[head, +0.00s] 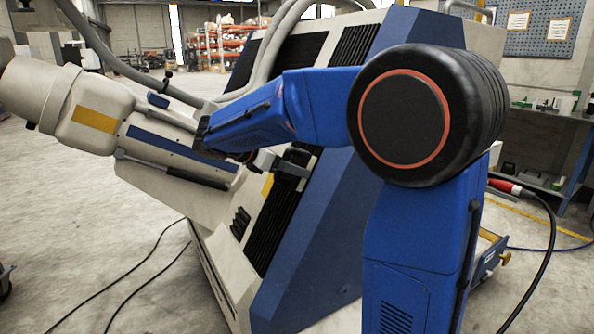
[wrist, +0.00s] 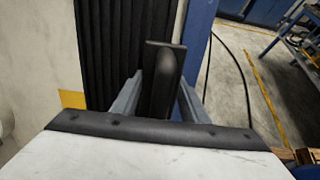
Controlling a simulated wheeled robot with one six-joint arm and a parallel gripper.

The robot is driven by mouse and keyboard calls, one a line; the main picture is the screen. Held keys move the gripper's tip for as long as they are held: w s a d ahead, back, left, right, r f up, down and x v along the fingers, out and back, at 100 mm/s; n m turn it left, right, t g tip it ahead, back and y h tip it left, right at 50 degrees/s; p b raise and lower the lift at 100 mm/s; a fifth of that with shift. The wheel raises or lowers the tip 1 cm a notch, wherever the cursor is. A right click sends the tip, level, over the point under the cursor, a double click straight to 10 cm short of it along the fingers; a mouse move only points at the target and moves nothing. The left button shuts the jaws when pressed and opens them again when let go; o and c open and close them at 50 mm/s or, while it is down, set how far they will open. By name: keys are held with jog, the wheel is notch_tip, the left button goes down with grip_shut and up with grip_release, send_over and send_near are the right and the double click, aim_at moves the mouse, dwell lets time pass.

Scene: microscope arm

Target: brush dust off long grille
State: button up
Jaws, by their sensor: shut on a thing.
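The long grille (head: 283,212) is a black ribbed strip on the sloping pale face of the blue and cream machine. It also shows in the wrist view (wrist: 106,45), upright at left of centre. My gripper (wrist: 158,95) is shut on a dark, flat-sided tool (wrist: 164,65), likely the brush. The tool overlaps the grille's right side in the wrist view; I cannot tell whether it touches. Its bristles cannot be made out, nor can any dust. In the head view my gripper (head: 291,169) is in front of the upper part of the long grille, partly hidden by my arm.
A yellow label (wrist: 72,99) is left of the grille. A short grille (head: 240,222) sits beside it. The machine's thick cream arm (head: 120,110) and grey hoses (head: 265,60) are close on the left and above. Black cables (head: 120,290) lie on the floor. A workbench (head: 560,125) stands right.

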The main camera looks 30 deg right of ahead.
jog(key=shift+v, duration=2.5)
jog(key=shift+a+r, duration=0.1)
jog(key=shift+v, duration=1.35)
